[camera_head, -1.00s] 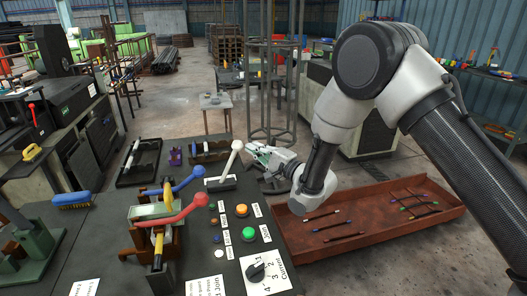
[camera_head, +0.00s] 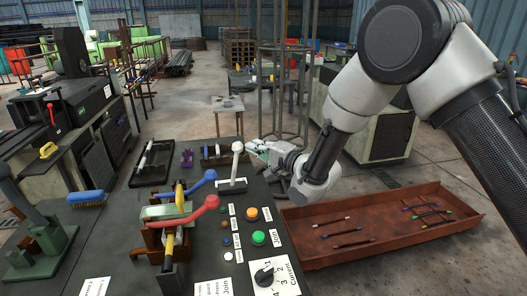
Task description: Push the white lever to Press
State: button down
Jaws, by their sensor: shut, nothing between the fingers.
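The white lever (camera_head: 236,160) stands nearly upright on the dark bench, with a round knob on top and a white label at its base. My gripper (camera_head: 254,147) is shut and empty, just right of the lever's upper part. Its tips look close to the knob; I cannot tell whether they touch it. The lettering on the lever's label (camera_head: 231,185) is too small to read.
A red lever (camera_head: 198,214) and a blue lever (camera_head: 196,181) on a clamp device stand left of the white lever. An orange button (camera_head: 252,214), a green button (camera_head: 258,238) and a black dial (camera_head: 265,276) lie in front. A rusty tray (camera_head: 390,247) is at right.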

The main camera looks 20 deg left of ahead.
jog(key=s+a+r+n+h, duration=0.2)
jog(key=s+a+n+h, duration=0.1)
jog(key=a, duration=0.6)
jog(key=shift+s+a+n, duration=0.15)
jog(key=shift+s+n, duration=0.45)
jog(key=shift+s, duration=0.8)
